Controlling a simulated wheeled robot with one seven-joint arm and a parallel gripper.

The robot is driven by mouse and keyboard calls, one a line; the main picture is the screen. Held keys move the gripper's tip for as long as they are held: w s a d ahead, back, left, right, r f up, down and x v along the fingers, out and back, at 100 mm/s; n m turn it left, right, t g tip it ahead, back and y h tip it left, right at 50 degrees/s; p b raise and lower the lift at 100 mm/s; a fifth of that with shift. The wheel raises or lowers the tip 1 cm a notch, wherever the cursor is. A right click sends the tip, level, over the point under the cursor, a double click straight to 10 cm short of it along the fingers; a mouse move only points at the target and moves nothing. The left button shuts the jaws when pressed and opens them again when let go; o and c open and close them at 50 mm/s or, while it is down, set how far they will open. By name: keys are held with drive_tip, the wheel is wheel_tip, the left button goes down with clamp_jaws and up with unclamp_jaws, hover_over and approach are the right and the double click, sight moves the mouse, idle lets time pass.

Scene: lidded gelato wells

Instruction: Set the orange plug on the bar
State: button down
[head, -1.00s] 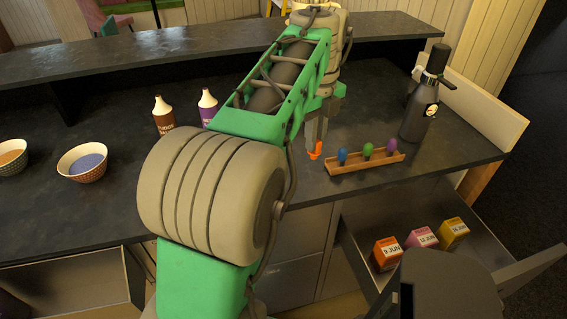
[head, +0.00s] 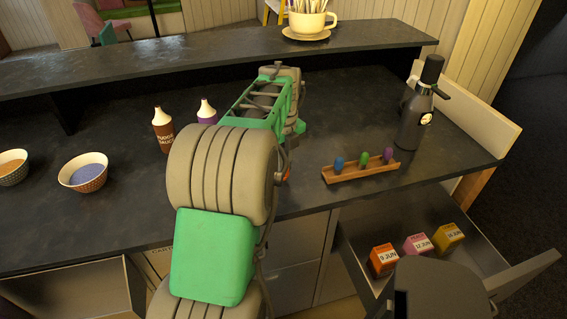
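A small bit of the orange plug (head: 288,174) shows at the right edge of my arm, above the front part of the dark counter. The rest of it is hidden behind my arm. My gripper's fingers are also hidden by my arm. The plug has moved along with the arm, so my gripper appears shut on it. The bar (head: 200,62), a raised dark ledge, runs along the back of the counter, well beyond the plug.
A wooden rack (head: 345,176) holds blue, green and purple plugs. A dark siphon bottle (head: 415,115) stands right. Two sauce bottles (head: 162,130) and two bowls (head: 82,172) stand left. A cup (head: 308,22) on a saucer sits on the bar. An open drawer (head: 400,218) holds dated boxes.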

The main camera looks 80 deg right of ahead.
drive_tip(key=c, duration=1.4)
unclamp_jaws()
drive_tip(key=shift+f, duration=0.1)
drive_tip(key=shift+c, duration=0.2)
wheel_tip(320, 180, up, 12)
drive_tip(key=w+a+f+n+t+h, duration=0.1)
drive_tip(key=w+a+f+n, duration=0.1)
drive_tip(key=w+a+n, duration=1.95)
drive_tip(key=w+a+f+n+t, duration=0.1)
drive_tip(key=a+f+n, duration=0.2)
drive_tip(key=a+n, duration=0.4)
drive_tip(key=a+f+n, duration=0.3)
drive_tip(key=a+n, duration=0.5)
drive_tip(key=a, duration=0.2)
drive_tip(key=w+a+f+n+t+y, duration=0.1)
drive_tip(key=a+f+n, duration=0.2)
drive_tip(key=a+n, duration=0.4)
drive_tip(key=shift+w+a+f+t, duration=0.25)
drive_tip(key=shift+w+a+t, duration=0.05)
drive_tip(key=shift+a, duration=0.8)
